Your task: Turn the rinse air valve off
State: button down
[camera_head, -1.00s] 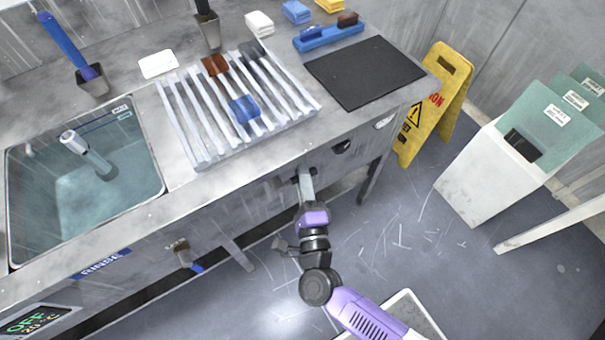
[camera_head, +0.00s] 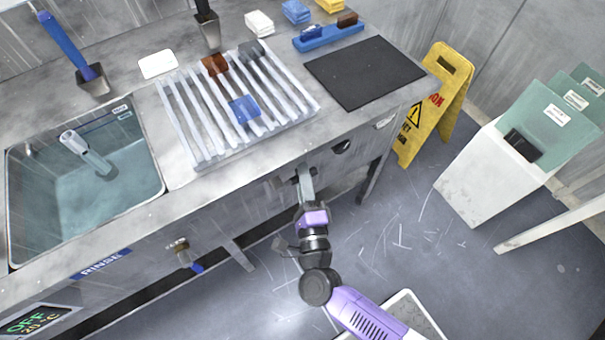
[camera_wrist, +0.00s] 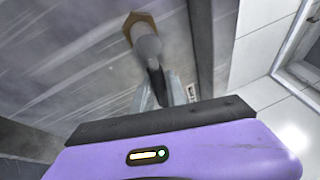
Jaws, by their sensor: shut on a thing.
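In the wrist view a valve has a brass hex fitting (camera_wrist: 139,24), a grey body (camera_wrist: 147,45) and a dark lever (camera_wrist: 157,80). My gripper (camera_wrist: 165,98) is shut on the lever, with its fingers on either side of it. In the head view my gripper (camera_head: 304,180) is at the bench's front panel, below the worktop edge, and hides most of this valve. No label naming this valve is readable. A second valve (camera_head: 181,247) with a blue handle (camera_head: 196,266) sticks out of the panel farther left, near the RINSE label (camera_head: 101,264).
The worktop overhangs just above my gripper. A sink (camera_head: 85,185), slatted rack (camera_head: 190,140) and black mat (camera_head: 364,72) are on top. A yellow floor sign (camera_head: 432,105) and white bin (camera_head: 486,178) stand right. A display (camera_head: 38,319) reads OFF.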

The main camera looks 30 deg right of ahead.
jog(key=shift+f, duration=0.1)
jog(key=m, duration=0.1)
jog(key=f+m+g, duration=0.1)
jog(key=m, duration=0.1)
jog(key=shift+a+f, duration=0.25)
jog(key=shift+f, duration=0.05)
jog(key=a+f+m+g+p, duration=0.1)
jog(key=m, duration=0.1)
jog(key=m+y+p, duration=0.1)
jog(key=m, duration=0.1)
jog(key=a+f+m+g+y+p, duration=0.1)
jog(key=m, duration=0.1)
jog(key=shift+a+f+g, duration=0.3)
jog(key=shift+a, duration=0.05)
jog(key=shift+a+f+m+g+y+p, duration=0.25)
jog(key=shift+a+m+y+p, duration=0.55)
jog(key=shift+m, duration=0.3)
jog(key=shift+a+f+m+g+y+p, duration=0.15)
jog(key=shift+a+f+m+y+p, duration=0.1)
jog(key=shift+a+m+y+p, duration=0.7)
jog(key=shift+d+m+h, duration=0.15)
jog(key=shift+m+h, duration=0.1)
jog(key=c, duration=1.3)
grip_release()
jog(key=shift+v, duration=3.9)
